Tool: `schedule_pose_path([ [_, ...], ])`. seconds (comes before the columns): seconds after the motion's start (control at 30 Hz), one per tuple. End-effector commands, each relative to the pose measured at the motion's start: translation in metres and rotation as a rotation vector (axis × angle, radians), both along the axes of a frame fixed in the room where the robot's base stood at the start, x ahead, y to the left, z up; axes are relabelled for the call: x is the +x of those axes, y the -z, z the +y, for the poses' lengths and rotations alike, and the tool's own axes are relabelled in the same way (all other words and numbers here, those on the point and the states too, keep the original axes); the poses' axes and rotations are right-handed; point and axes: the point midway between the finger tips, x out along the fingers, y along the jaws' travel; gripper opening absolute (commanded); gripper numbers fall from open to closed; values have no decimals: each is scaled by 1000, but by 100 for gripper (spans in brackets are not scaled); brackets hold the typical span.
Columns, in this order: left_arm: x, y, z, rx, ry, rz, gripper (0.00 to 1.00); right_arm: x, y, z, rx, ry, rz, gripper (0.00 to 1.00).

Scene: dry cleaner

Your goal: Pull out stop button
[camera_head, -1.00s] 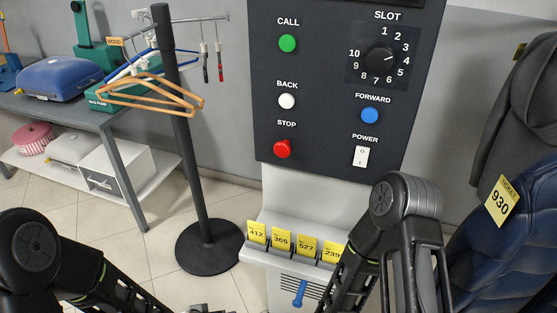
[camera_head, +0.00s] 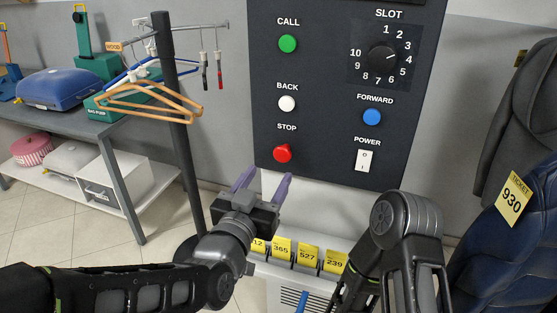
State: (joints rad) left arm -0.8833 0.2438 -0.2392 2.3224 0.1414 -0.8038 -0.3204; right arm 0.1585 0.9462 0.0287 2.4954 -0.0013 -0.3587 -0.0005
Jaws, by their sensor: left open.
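The red stop button (camera_head: 282,154) sits on the dark control panel (camera_head: 330,150), under the word STOP, at the panel's lower left. My left gripper (camera_head: 266,178) is just below the button, with its two purple fingers spread apart and pointing up toward the panel's lower edge. Nothing is between the fingers, and they do not touch the button. My right arm shows at the lower right, but its gripper is out of the frame.
The panel also bears a green call button (camera_head: 288,43), a white back button (camera_head: 287,103), a blue forward button (camera_head: 372,117), a power switch (camera_head: 363,161) and a slot dial (camera_head: 383,57). Yellow tickets (camera_head: 307,257) stand below. A hanger stand (camera_head: 176,110) is left.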

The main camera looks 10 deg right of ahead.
Motion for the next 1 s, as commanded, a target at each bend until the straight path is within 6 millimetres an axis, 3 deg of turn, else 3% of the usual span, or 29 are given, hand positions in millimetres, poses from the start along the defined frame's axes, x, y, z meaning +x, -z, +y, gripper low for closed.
schedule_pose_path([
  [0.5, 57, 1, -36, 2, 0, 2, 58, 0, -12, 0, 0, 1, 0, 36],
  [0.83, 62, 1, -39, 1, 1, 2, 58, 0, -12, 0, 0, 1, 0, 36],
  [1.0, 62, 1, -39, 1, 1, 2, 46, 0, -12, 0, 0, 1, 0, 36],
])
